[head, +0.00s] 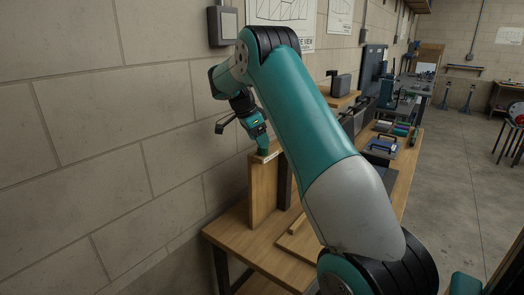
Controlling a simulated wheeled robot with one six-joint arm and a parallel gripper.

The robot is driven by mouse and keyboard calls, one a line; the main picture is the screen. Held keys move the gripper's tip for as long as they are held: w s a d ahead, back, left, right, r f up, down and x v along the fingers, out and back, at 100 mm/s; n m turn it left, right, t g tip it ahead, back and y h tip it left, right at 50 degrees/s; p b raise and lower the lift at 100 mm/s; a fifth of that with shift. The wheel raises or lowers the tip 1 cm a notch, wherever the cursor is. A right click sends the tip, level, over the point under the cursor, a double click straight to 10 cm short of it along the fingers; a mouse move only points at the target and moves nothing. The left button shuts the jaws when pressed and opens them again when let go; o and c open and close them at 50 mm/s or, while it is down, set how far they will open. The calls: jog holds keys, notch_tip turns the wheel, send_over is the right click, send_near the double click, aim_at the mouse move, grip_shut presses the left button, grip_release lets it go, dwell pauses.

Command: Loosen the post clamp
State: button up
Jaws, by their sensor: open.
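My gripper (262,147) points down at the top of an upright wooden post (262,195) near the wall. It is small in the head view, and its jaws look open. Its tips are at or just above the post's top edge; I cannot tell whether they touch it. A pale label (271,156) shows near the post's top. I cannot clearly make out the post clamp; my arm and gripper cover part of this area.
The post stands on a wooden bench (225,232) along a block wall (100,120). A grey wall box (222,26) is above my wrist. Farther along are a case with a black handle (382,145) and other gear.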

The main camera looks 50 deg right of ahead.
jog(key=shift+x, duration=1.7)
jog(key=c, duration=0.9)
